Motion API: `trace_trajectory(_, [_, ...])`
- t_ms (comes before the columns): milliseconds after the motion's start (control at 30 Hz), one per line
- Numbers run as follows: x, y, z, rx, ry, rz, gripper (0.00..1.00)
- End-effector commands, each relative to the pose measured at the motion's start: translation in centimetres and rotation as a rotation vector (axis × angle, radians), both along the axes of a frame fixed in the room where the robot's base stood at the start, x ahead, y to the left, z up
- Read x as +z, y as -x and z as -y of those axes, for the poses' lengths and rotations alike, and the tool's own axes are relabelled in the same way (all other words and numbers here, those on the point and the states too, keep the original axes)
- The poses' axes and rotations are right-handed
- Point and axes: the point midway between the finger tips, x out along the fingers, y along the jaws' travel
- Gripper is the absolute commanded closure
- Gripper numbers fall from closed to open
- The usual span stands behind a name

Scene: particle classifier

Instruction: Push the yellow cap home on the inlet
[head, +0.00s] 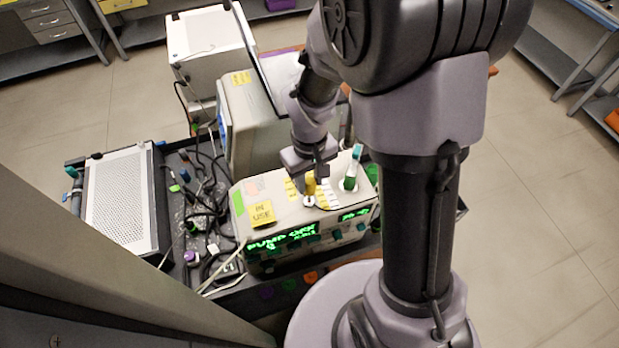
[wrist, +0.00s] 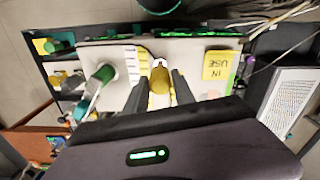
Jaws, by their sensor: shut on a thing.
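The yellow cap (head: 310,184) is between the fingers of my gripper (head: 314,176), over the top of the beige instrument (head: 285,218). In the wrist view the cap (wrist: 159,84) shows between my two dark gripper fingers (wrist: 160,88), which are shut on it. A pale ring, seemingly the inlet (head: 309,200), shows at the cap's lower end in the head view. The cap looks roughly upright. I cannot tell whether it is fully seated or a gap is left, as the cap and fingers hide the joint.
A teal-green upright fitting (head: 351,171) stands close to the right of the cap. A yellow IN USE label (head: 262,213) is on the instrument's left. Cables (head: 205,215) and a perforated white box (head: 122,205) lie further left. A taller beige unit (head: 255,125) stands behind.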

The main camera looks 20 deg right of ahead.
Motion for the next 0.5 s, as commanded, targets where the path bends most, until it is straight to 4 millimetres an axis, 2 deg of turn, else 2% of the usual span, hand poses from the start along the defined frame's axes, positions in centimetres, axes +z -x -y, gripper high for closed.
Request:
trace_trajectory(33, [-1.20, 0.01, 0.00, 0.000, 0.000, 0.000, 1.00])
trace_trajectory(133, [-1.93, 0.00, 0.00, 0.000, 0.000, 0.000, 1.00])
trace_trajectory(500, [-1.88, -0.01, 0.00, 0.000, 0.000, 0.000, 1.00])
